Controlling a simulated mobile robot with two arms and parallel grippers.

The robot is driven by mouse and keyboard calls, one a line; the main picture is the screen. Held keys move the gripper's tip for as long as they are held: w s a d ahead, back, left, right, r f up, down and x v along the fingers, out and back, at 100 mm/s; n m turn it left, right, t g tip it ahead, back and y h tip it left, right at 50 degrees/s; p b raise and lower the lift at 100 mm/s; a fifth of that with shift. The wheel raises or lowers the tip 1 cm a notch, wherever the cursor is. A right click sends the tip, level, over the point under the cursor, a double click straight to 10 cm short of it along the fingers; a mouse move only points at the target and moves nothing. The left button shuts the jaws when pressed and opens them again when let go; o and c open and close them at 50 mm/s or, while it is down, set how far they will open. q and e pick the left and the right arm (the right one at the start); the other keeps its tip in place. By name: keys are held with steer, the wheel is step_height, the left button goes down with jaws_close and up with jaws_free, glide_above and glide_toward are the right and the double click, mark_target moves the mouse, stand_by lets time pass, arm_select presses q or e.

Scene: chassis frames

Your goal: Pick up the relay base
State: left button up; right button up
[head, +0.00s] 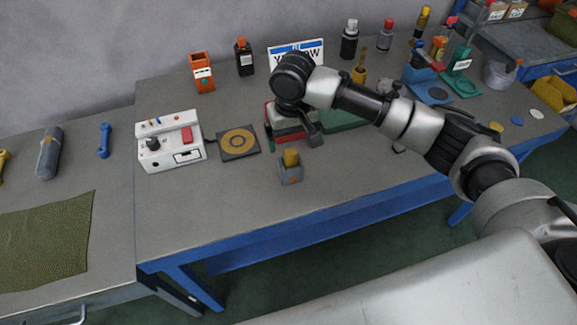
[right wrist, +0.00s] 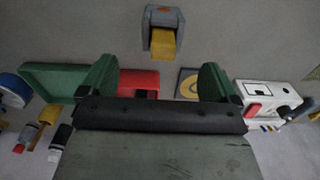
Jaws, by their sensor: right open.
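The relay base appears to be a small grey block (head: 290,176) with a yellow piece standing in it, near the front edge of the bench in the head view. In the right wrist view the grey block (right wrist: 162,16) is at the top middle, with its yellow piece below. My right gripper (head: 312,134) hangs behind and slightly right of the block, above the red box. In the right wrist view its two fingers (right wrist: 160,66) stand wide apart, with the block beyond them and nothing held. My left gripper is in neither view.
A red box (head: 272,114) and a green tray (head: 346,120) lie under my right arm. Left of the block are a dark square plate with a yellow ring (head: 239,142) and a white control box (head: 168,142). Bare bench surrounds the block's front and left.

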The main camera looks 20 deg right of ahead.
mark_target(290, 151)
steer(key=shift+a+f+p, duration=0.15)
steer(key=shift+f+p, duration=0.5)
steer(key=shift+f, duration=3.05)
steer(key=c, duration=1.1)
